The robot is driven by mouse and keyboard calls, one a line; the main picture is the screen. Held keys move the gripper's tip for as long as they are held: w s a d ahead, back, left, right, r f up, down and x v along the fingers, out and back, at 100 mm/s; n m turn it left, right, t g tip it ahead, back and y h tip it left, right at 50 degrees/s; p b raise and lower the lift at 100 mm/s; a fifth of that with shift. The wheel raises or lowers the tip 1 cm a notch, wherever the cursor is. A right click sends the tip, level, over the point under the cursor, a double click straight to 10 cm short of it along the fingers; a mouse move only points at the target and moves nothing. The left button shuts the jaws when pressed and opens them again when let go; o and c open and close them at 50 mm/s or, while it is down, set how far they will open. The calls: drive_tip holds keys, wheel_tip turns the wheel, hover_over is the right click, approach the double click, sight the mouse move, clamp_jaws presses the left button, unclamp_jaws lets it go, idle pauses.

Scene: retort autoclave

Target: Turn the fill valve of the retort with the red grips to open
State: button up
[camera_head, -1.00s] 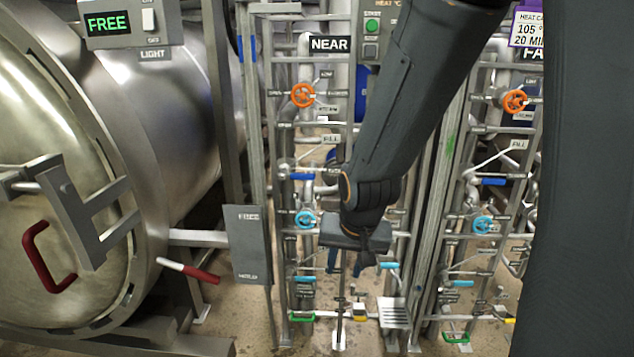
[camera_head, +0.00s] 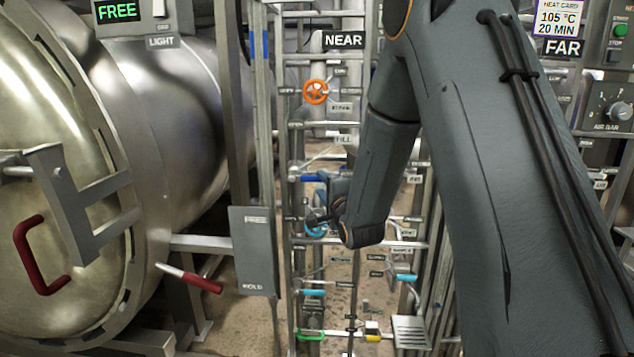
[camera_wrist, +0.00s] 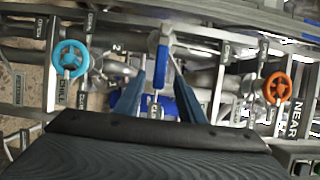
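The fill valve's blue lever (camera_head: 308,178) shows on the NEAR pipe rack in the head view, below a FILL label (camera_head: 343,140). In the wrist view the blue lever (camera_wrist: 159,78) points at my gripper, in line with the gap between the fingers. My gripper (camera_wrist: 157,92) is open, one finger on each side of the lever's line; I cannot tell whether either touches it. In the head view my gripper (camera_head: 322,212) is partly hidden by my wrist. The retort (camera_head: 80,150) with red grips (camera_head: 40,258) stands at the left, its door shut.
An orange handwheel (camera_head: 316,91) is above the lever and a light-blue handwheel (camera_head: 314,228) below it; the light-blue handwheel (camera_wrist: 69,58) also shows in the wrist view. A grey panel (camera_head: 252,250) stands left of the rack. The FAR sign (camera_head: 563,48) is at right.

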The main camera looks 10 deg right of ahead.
sight(318, 179)
drive_tip(key=w, duration=0.5)
drive_tip(key=shift+w+a, duration=0.2)
drive_tip(key=shift+w, duration=0.15)
drive_tip(key=shift+c, duration=0.4)
clamp_jaws()
